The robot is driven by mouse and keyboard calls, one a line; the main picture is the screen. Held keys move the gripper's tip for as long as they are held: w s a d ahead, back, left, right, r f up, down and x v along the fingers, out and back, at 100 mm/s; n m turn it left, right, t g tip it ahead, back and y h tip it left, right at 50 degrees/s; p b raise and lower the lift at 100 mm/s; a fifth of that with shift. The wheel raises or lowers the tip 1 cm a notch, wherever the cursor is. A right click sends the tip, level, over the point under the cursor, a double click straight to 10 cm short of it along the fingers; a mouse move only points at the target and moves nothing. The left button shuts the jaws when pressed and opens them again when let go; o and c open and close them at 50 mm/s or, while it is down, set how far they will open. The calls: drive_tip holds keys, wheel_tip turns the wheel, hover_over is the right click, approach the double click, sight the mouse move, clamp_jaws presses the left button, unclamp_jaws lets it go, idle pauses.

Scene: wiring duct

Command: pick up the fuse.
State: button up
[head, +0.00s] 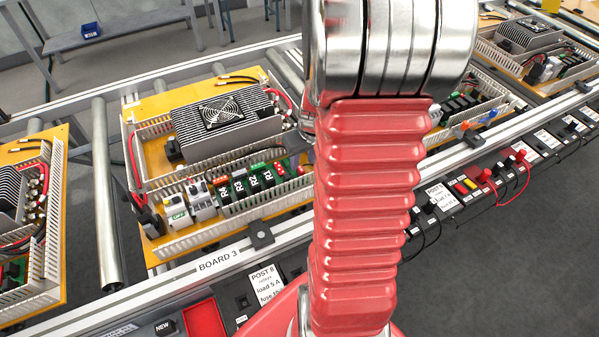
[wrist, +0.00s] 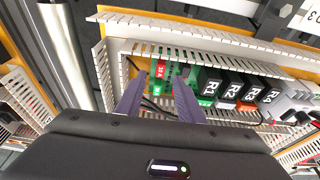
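A small red fuse (wrist: 160,70) with white marking stands upright in a green holder (wrist: 150,88) in the wrist view. Red parts also show at the right end of the relay row in the head view, where a red piece (head: 280,168) stands just left of my arm. My gripper (wrist: 159,84) is open and empty, its two dark fingers apart on either side of the fuse in the picture. I cannot tell whether the fingertips are level with it or still above it. In the head view my red arm hides the gripper.
Relays R1 (wrist: 208,88) to R4 stand in a row beside the holder. Slotted white duct walls (wrist: 200,38) run close along the row. A finned heat sink with a fan (head: 222,113) stands behind it. Black and red cables (head: 290,105) curve near the board's right end.

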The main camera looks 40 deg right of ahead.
sight(301, 168)
drive_tip(key=shift+x, duration=2.1)
clamp_jaws()
